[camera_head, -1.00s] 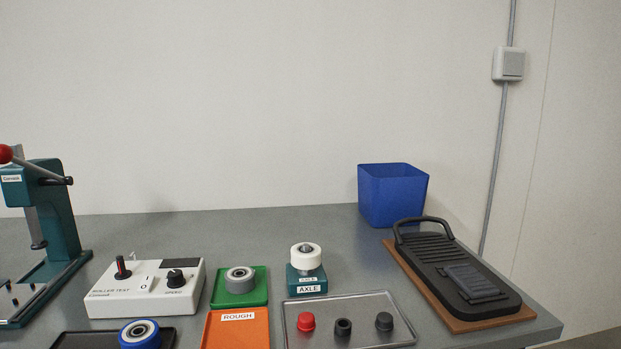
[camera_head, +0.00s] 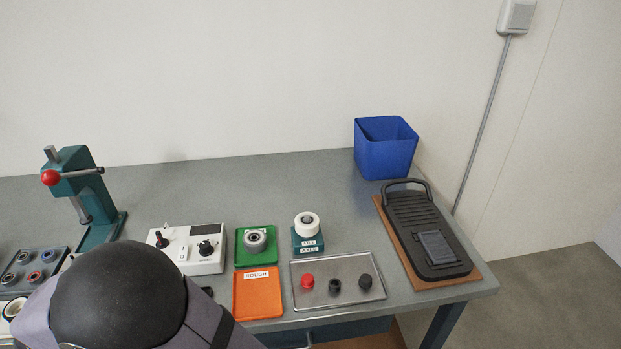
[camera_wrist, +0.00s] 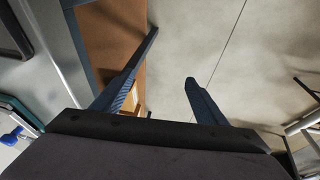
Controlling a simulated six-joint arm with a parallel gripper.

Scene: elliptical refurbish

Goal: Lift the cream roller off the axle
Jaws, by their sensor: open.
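The cream roller (camera_head: 306,222) sits on top of the axle stand, a teal block (camera_head: 308,243) with an AXLE label, right of the green tray in the head view. My gripper (camera_wrist: 150,92) shows in the wrist view with its two fingers apart and nothing between them. It points at floor and the bench's edge, and the roller is not in that view. In the head view a dark rounded part of my arm fills the lower left; the fingers do not show there.
A green tray (camera_head: 241,258) holds a grey roller (camera_head: 256,240). Nearby are an orange ROUGH tray (camera_head: 257,297), a metal tray (camera_head: 345,263) with caps, a white tester (camera_head: 207,262), a teal press (camera_head: 85,185), a blue bin (camera_head: 386,150) and a black pedal (camera_head: 428,235). Bench behind the axle is clear.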

